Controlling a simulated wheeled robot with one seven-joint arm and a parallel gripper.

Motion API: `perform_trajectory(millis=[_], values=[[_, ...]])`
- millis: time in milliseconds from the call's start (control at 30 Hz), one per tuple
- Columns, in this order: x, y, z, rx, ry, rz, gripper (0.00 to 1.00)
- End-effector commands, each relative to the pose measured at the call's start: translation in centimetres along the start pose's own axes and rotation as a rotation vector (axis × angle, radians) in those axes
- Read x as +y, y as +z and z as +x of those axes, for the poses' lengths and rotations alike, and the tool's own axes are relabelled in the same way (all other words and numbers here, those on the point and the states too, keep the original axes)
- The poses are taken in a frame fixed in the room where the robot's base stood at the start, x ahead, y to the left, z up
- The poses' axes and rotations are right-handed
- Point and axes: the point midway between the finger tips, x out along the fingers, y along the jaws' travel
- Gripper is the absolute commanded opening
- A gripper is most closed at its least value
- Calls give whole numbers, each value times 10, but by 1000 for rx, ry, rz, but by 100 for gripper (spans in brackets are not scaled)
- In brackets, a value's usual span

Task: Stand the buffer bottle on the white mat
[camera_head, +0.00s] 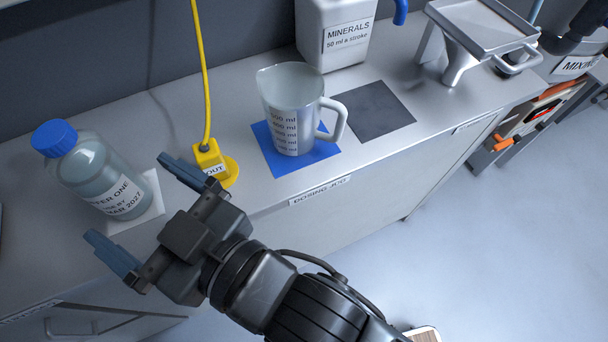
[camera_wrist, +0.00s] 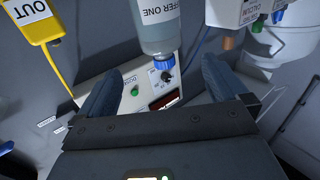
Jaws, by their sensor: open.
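The buffer bottle (camera_head: 95,172), clear with a blue cap and a printed label, stands upright at the left of the bench. Its base is on the white mat (camera_head: 153,188), which shows at the base's right side. My gripper (camera_head: 148,212) is open, with its two blue-grey fingers spread in front of the bottle and pointing toward it. The fingers look clear of the bottle. In the wrist view the bottle (camera_wrist: 165,22) appears cap down beyond and between the fingers, and nothing is gripped.
A yellow OUT block (camera_head: 208,160) with a cable stands just right of the mat, close to one finger. A measuring jug (camera_head: 290,110) stands on a blue mat (camera_head: 275,155). A dark mat (camera_head: 375,110) is bare. A white MINERALS container (camera_head: 335,35) stands behind.

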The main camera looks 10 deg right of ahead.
Motion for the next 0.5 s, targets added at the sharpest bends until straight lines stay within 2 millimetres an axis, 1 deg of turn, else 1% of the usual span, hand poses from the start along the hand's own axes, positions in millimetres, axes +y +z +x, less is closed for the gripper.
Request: perform_trajectory(millis=[67, 167, 267, 300, 367, 400, 467, 500], values=[[8, 6, -7, -8, 16, 0, 100], [29, 22, -29, -28, 67, 2, 100], [58, 43, -67, -57, 147, 7, 100], [70, 50, -85, -68, 183, 9, 100], [84, 61, -113, -87, 237, 14, 100], [93, 67, -132, -97, 274, 17, 100], [103, 74, -160, -114, 327, 23, 100], [108, 78, -179, -125, 362, 27, 100]])
